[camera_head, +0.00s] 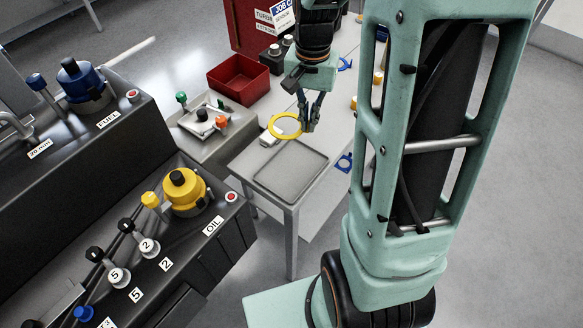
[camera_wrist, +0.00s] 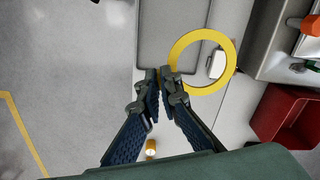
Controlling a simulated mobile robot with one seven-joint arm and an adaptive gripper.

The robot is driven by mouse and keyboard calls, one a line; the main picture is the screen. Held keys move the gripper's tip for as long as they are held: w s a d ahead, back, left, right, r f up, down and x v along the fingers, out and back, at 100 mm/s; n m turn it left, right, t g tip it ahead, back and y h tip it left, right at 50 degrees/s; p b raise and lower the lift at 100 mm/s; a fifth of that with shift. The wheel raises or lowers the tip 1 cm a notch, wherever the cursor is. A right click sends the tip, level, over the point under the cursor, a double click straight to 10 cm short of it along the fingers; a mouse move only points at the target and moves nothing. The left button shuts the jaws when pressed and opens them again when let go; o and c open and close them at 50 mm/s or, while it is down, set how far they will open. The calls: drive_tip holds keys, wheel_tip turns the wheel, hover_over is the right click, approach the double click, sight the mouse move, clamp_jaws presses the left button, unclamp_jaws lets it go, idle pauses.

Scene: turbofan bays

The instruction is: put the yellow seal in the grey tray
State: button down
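The yellow seal (camera_head: 274,134) is a flat ring. My gripper (camera_head: 309,122) is shut on one edge of it, and the ring sticks out to the left of the fingertips, seemingly above the table. The wrist view shows the fingers (camera_wrist: 162,76) closed together at the left edge of the yellow seal (camera_wrist: 231,62). The grey tray (camera_head: 291,176) is a shallow, empty rectangle on the near end of the table, just below the ring in the head view. In the wrist view the grey tray (camera_wrist: 165,40) is at the top, partly covered by the ring.
A red bin (camera_head: 238,79) stands beyond the seal. A blue part (camera_head: 344,162) lies right of the tray, and small yellow pieces stand farther along the table. A small white item (camera_head: 267,140) lies near the ring. The dark OIL console (camera_head: 231,237) stands at left.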

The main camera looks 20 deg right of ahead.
drive_tip(key=s+d+m, duration=0.6)
drive_tip(key=m, duration=0.2)
drive_tip(key=b, duration=0.8)
hover_over(288, 191)
drive_tip(key=shift+m, duration=0.4)
drive_tip(key=f, duration=0.8)
drive_tip(key=shift+d+f, duration=0.25)
drive_tip(key=shift+d, duration=0.1)
drive_tip(key=f+b, duration=0.2)
drive_tip(key=f, duration=0.1)
drive_tip(key=shift+a+f, duration=0.15)
drive_tip(key=shift+a, duration=0.25)
drive_tip(key=shift+f+b, duration=0.25)
drive_tip(key=shift+b, duration=0.15)
drive_tip(key=shift+f, duration=0.1)
drive_tip(key=shift+f, duration=0.15)
drive_tip(key=c, duration=2.2)
unclamp_jaws()
drive_tip(key=shift+o, duration=0.2)
